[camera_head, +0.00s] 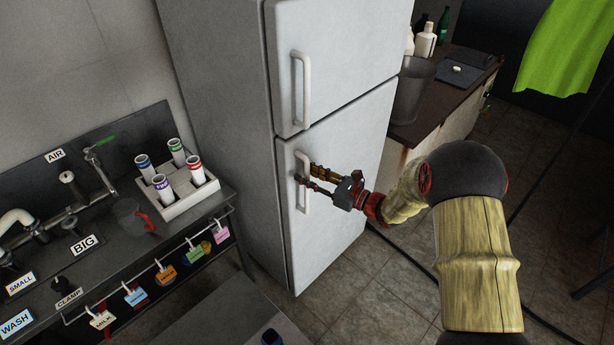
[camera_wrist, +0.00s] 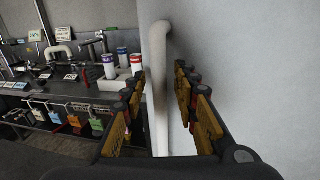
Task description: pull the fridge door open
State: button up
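The fridge is a tall, pale grey two-door unit. Its upper door (camera_head: 345,55) and lower door (camera_head: 343,215) both look shut. The upper door has a white vertical handle (camera_head: 301,88). The lower door has a similar white handle (camera_head: 303,202), which also shows in the wrist view (camera_wrist: 159,90). My gripper (camera_head: 308,183) is at the upper half of the lower handle. In the wrist view the fingers (camera_wrist: 160,88) are spread apart, one on each side of the handle bar, with gaps visible. The handle's lower end is hidden behind my gripper's body in the wrist view.
A dark bench with labelled pipes and a tray (camera_head: 180,190) of several tubes stands left of the fridge. A red-handled cup (camera_head: 132,216) is beside the tray. Floor in front is tiled.

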jog(key=shift+a, duration=0.1)
jog(key=shift+c, duration=1.2)
grip_shut()
